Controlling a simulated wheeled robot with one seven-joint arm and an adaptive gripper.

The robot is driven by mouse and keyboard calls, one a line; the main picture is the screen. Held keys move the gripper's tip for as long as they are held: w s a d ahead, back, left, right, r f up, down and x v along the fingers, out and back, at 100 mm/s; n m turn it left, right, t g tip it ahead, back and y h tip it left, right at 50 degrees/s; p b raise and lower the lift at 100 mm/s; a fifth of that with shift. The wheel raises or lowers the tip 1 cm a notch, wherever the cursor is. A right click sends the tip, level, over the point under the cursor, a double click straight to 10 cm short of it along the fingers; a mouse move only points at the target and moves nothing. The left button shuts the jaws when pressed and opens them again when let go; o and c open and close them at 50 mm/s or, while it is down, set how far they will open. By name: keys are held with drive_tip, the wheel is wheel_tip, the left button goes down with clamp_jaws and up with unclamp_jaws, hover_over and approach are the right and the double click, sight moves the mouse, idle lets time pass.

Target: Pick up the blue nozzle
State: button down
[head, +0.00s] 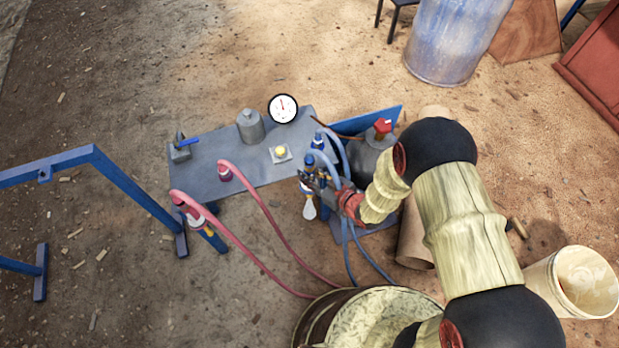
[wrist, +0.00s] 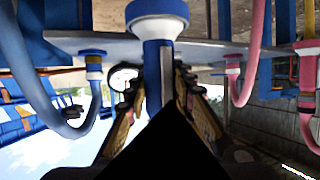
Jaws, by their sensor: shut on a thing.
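The blue nozzle (wrist: 157,20) fills the top middle of the wrist view, with a wide blue end, a white collar and a narrower shaft. My gripper (wrist: 160,84) is shut on its shaft, one finger on each side. In the head view my gripper (head: 318,186) is at the front right of the grey table (head: 225,172), beside blue fittings and a pale blue hose (head: 332,166). There the nozzle is small and partly hidden by the fingers. I cannot tell whether it is free of its holder.
A pink hose (head: 265,215) runs from the table toward a barrel (head: 322,322) in front. A gauge (head: 283,108), a yellow button (head: 281,151) and a grey bottle (head: 250,126) are on the table.

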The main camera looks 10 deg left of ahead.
drive_tip(key=shift+r, duration=0.1)
wheel_tip(320, 180, up, 18)
drive_tip(key=p, duration=0.6)
drive_tip(key=shift+f+p, duration=0.2)
drive_tip(key=shift+p, duration=0.15)
wheel_tip(320, 180, up, 14)
drive_tip(key=p, duration=1)
drive_tip(key=shift+w, duration=0.1)
idle(0.3)
